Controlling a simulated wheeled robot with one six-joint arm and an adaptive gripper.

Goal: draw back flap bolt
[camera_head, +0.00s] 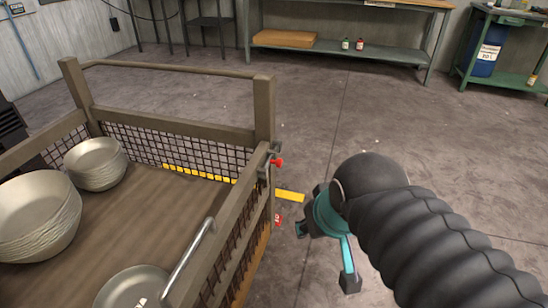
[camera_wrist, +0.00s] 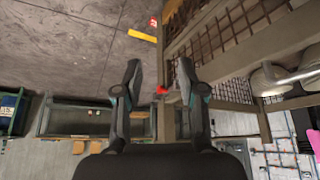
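The flap bolt (camera_head: 269,161) is a small metal fitting with a red knob at the corner post of the brown mesh-sided crate. In the wrist view, the red knob (camera_wrist: 162,90) shows between my fingers but beyond them. My gripper (camera_head: 325,256) is to the right of the crate, over the floor and apart from the bolt. Its two fingers (camera_wrist: 160,68) are spread wide in the wrist view, with nothing held between them. The crate's near side wall (camera_head: 228,232) has a slanted metal handle (camera_head: 188,262).
Bowl stacks (camera_head: 95,163) and (camera_head: 38,215) and another bowl (camera_head: 132,288) are in the crate. A bench (camera_head: 340,50) and a table with a blue drum (camera_head: 487,55) stand behind. The floor between is clear.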

